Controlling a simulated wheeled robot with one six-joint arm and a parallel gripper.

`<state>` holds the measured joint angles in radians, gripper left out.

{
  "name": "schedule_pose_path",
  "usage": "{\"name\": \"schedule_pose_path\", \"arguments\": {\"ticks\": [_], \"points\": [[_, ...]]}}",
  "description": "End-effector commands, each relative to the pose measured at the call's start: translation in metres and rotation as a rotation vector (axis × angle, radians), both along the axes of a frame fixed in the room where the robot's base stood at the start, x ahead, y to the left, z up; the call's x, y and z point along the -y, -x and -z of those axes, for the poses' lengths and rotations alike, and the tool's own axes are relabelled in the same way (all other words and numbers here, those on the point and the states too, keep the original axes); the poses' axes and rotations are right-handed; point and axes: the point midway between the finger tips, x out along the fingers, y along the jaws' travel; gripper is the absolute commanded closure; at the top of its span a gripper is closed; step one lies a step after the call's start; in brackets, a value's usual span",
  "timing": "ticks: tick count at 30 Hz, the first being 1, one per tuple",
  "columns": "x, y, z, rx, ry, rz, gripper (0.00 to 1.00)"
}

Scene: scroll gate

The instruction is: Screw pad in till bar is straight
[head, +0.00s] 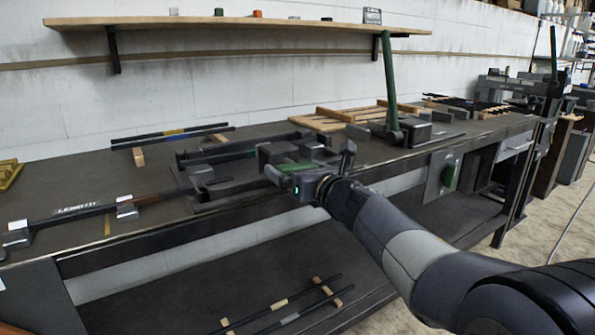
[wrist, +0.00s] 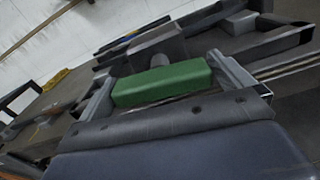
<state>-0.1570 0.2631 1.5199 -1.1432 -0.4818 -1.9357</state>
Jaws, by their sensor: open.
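My gripper (head: 303,168) is open, with its fingers on either side of a green block-shaped handle (wrist: 160,83). The wrist view shows my gripper's fingers (wrist: 163,74) at the two ends of the handle; I cannot tell if they touch it. A short grey round shaft (wrist: 159,60) shows behind the handle, in front of a dark grey block (wrist: 157,47). In the head view these belong to a dark bench fixture (head: 240,188) left of my gripper. A long dark bar (head: 75,213) runs into the fixture from the left. The pad and its contact with the bar are hidden.
The fixture stands on a dark workbench (head: 60,180). Spare rods (head: 172,134) lie behind it, wooden slats (head: 335,115) and a tall green lever (head: 389,80) to the right. A shelf (head: 270,26) hangs above. More rods (head: 285,305) lie on the lower shelf.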

Motion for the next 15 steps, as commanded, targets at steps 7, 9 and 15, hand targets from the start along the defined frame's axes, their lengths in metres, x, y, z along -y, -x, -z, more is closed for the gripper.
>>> {"name": "schedule_pose_path", "arguments": {"ticks": [7,9,15], "points": [[0.0002,0.0001,0.0002,0.000,0.000,0.000,0.10],[0.0002,0.0002,0.0002,-0.001,0.001,0.000,0.16],[0.0004,0.0002,0.0003,-0.001,0.001,0.001,0.32]]}}
